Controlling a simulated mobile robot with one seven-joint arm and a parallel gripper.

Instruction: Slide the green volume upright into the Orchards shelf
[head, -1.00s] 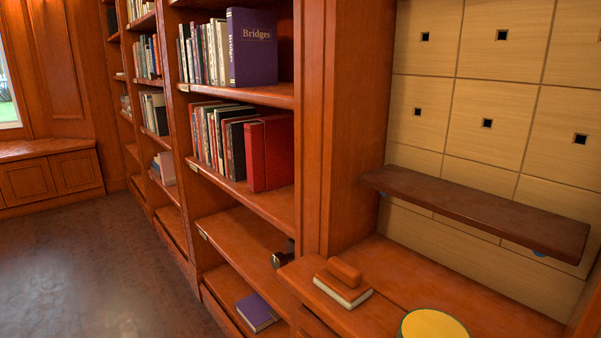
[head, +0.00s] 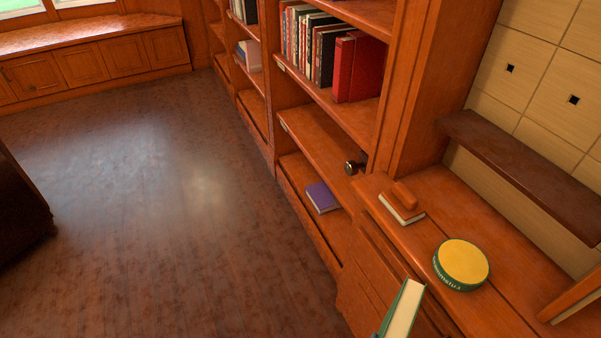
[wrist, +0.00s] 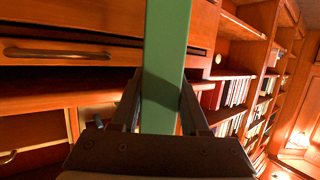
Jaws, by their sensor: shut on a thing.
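The green volume (head: 401,310) shows at the bottom of the head view, its pale page edges up and its body tilted. In the wrist view its green cover (wrist: 165,70) stands between the fingers of my gripper (wrist: 160,100), which is shut on it. In the head view my gripper is almost wholly below the frame. The bookcase has a shelf of red and dark books (head: 335,55), a mostly empty shelf (head: 325,135) below it, and a low shelf with a purple book (head: 322,197) lying flat. The shelf labels are too small to read, so I cannot tell which is Orchards.
A dark round object (head: 352,168) sits at the empty shelf's right end. A dark ledge (head: 520,165) juts above the counter. The floor at left is clear.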

